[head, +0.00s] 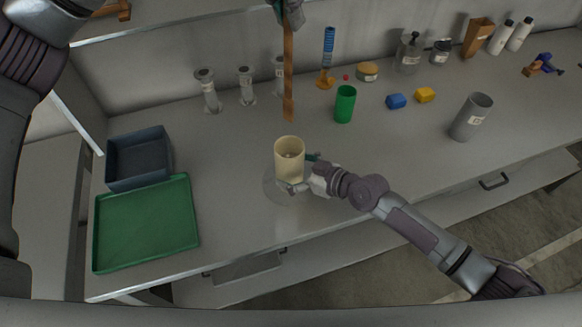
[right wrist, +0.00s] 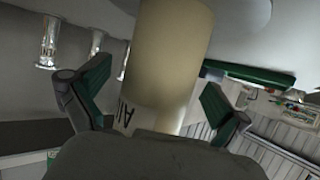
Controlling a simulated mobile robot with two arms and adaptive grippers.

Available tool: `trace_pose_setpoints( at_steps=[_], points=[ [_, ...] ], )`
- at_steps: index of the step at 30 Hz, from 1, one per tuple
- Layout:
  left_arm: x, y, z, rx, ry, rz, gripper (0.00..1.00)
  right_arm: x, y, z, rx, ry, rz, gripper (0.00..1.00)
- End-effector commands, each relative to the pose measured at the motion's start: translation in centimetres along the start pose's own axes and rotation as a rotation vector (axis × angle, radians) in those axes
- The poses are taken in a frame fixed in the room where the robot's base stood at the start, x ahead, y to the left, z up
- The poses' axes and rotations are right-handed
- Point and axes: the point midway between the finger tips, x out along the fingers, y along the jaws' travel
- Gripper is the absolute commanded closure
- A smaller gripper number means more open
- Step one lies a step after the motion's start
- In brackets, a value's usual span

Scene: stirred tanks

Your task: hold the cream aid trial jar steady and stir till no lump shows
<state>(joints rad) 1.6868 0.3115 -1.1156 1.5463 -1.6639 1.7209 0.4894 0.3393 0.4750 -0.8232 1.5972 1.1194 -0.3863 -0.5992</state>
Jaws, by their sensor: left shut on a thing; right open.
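The cream jar (head: 289,168) stands upright on a round pale disc (head: 274,192) near the bench's front edge. Small marks show inside its mouth, but I cannot tell whether they are lumps. My left gripper (head: 290,14), at the top of the head view, is shut on a flat wooden stirring stick (head: 288,75). The stick hangs down, its lower end clear of the jar's rim. My right gripper (head: 304,173) is open, with its fingers on both sides of the jar. In the right wrist view the jar (right wrist: 168,60) stands between the fingers with gaps, part of its label visible.
A green tray (head: 147,225) and a grey-blue bin (head: 140,158) stand at left. Clear bench lies between tray and jar.

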Motion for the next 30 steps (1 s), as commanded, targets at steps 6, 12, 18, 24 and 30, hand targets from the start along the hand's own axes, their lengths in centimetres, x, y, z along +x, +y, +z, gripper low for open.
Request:
trace_pose_setpoints(
  at_steps=[6,12,18,24,30],
  points=[
    [-0.01,-0.01,0.01,0.000,0.000,0.000,1.00,1.08,-0.03,-0.06,-0.002,0.000,0.000,0.00],
    [-0.01,-0.01,0.01,0.000,0.000,0.000,1.00,1.10,-0.03,-0.04,-0.002,0.000,0.000,0.00],
    [-0.01,-0.01,0.01,0.000,0.000,0.000,1.00,1.08,-0.02,-0.03,-0.001,0.000,0.000,0.28],
    [-0.01,-0.01,0.01,0.000,0.000,0.000,1.00,1.07,-0.02,-0.03,-0.001,0.000,0.000,0.62],
    [-0.01,-0.01,0.01,0.000,0.000,0.000,1.00,1.07,-0.02,-0.02,-0.001,0.000,0.000,0.67]
  ],
)
